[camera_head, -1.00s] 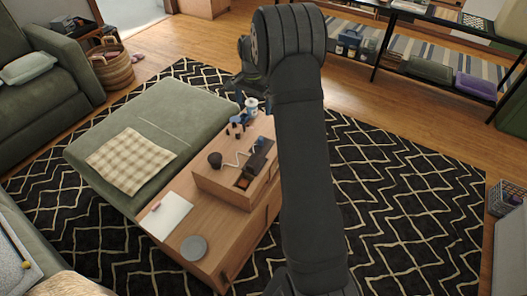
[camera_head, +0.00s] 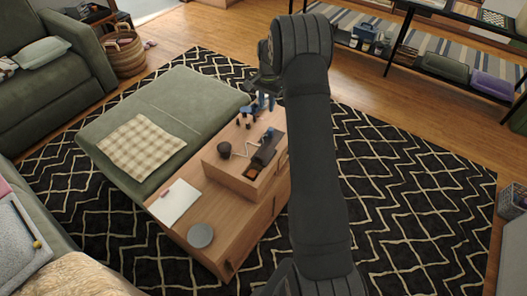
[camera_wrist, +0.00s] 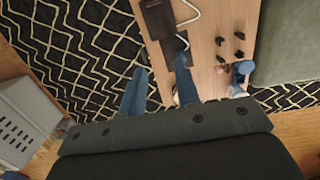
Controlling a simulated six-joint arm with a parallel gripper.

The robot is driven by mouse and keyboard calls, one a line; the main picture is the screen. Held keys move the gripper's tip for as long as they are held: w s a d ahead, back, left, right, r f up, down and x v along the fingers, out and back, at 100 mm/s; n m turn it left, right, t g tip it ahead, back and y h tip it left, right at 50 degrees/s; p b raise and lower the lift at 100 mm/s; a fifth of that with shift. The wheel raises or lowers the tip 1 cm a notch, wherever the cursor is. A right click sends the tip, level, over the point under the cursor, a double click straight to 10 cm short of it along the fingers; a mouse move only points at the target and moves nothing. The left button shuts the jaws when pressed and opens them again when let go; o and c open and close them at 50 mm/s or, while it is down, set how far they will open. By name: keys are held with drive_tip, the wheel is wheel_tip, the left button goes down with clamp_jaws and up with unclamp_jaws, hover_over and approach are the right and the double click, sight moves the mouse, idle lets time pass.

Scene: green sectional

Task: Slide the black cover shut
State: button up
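The black cover (camera_head: 265,156) lies on top of a raised wooden box (camera_head: 233,182) on the low table, beside a dark opening (camera_head: 252,172) at its near end. The cover also shows at the top of the wrist view (camera_wrist: 157,18). My gripper (camera_head: 264,102) is above the far end of the table, beyond the cover. In the wrist view its two blue fingers (camera_wrist: 159,86) stand apart with nothing held between them. Whether a fingertip touches anything is unclear.
Several small black items (camera_wrist: 239,37) and a blue and white object (camera_wrist: 241,72) sit on the table near my gripper. A clipboard (camera_head: 175,203) and grey disc (camera_head: 200,236) lie nearer.

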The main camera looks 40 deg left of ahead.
drive_tip(key=shift+g, duration=0.9)
drive_tip(key=f, duration=0.4)
drive_tip(key=w+f, duration=0.1)
drive_tip(key=f, duration=0.4)
drive_tip(key=w+f, duration=0.1)
drive_tip(key=f, duration=0.3)
drive_tip(key=shift+w+d+f, duration=0.25)
drive_tip(key=shift+d, duration=0.05)
clamp_jaws()
approach(266, 153)
drive_tip(key=x, duration=0.5)
drive_tip(key=shift+d+f, duration=0.1)
drive_tip(key=shift+f, duration=0.05)
drive_tip(key=shift+s+r, duration=0.2)
drive_tip(key=shift+s, duration=0.9)
drive_tip(key=shift+s+d, duration=0.1)
drive_tip(key=shift+s, duration=0.8)
drive_tip(key=s, duration=1)
drive_tip(key=shift+s+d, duration=0.15)
drive_tip(key=shift+d, duration=0.3)
